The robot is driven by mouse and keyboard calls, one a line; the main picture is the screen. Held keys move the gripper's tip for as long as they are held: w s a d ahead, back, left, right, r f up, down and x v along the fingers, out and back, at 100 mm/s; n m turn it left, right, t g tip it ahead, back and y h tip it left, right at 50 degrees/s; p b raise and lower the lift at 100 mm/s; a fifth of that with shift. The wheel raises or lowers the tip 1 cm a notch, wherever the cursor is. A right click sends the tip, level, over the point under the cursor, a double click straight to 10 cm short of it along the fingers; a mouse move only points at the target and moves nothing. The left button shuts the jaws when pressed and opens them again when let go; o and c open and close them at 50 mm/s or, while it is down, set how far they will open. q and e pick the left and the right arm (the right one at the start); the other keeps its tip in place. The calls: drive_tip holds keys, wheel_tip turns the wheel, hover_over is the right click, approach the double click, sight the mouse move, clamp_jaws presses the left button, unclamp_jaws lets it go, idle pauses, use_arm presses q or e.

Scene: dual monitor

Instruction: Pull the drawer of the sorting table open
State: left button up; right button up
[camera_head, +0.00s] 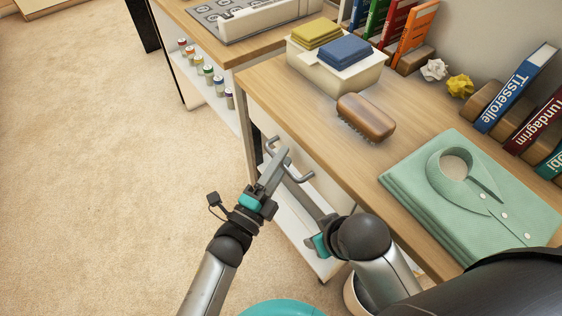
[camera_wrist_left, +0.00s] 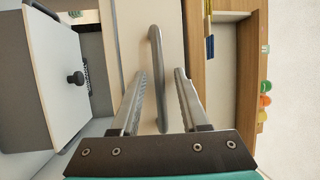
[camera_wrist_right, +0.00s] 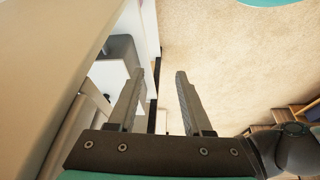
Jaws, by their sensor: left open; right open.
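The sorting table (camera_head: 262,88) has a wooden top, and its pale drawer front (camera_wrist_left: 120,40) sits under the top's edge, seemingly shut. The drawer's grey bar handle (camera_head: 306,177) sticks out from it; the handle also shows in the left wrist view (camera_wrist_left: 155,42). My left gripper (camera_head: 281,157) is open at the handle, and in its wrist view the bar runs between the two fingers (camera_wrist_left: 160,74), which are not closed on it. My right gripper (camera_wrist_right: 157,75) is open and empty beside the table's front, close to the left gripper; its fingers partly overlap the handle area in the head view.
On the table stand a cream bin (camera_head: 335,72) with folded cloths, a brown brush (camera_head: 366,117), a folded green shirt (camera_head: 455,205), crumpled paper (camera_head: 433,70) and books (camera_head: 515,88). Another table with small jars (camera_head: 208,72) adjoins it. The carpet (camera_head: 90,160) at left is clear.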

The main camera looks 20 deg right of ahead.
use_arm(q)
clamp_jaws()
idle(1.3)
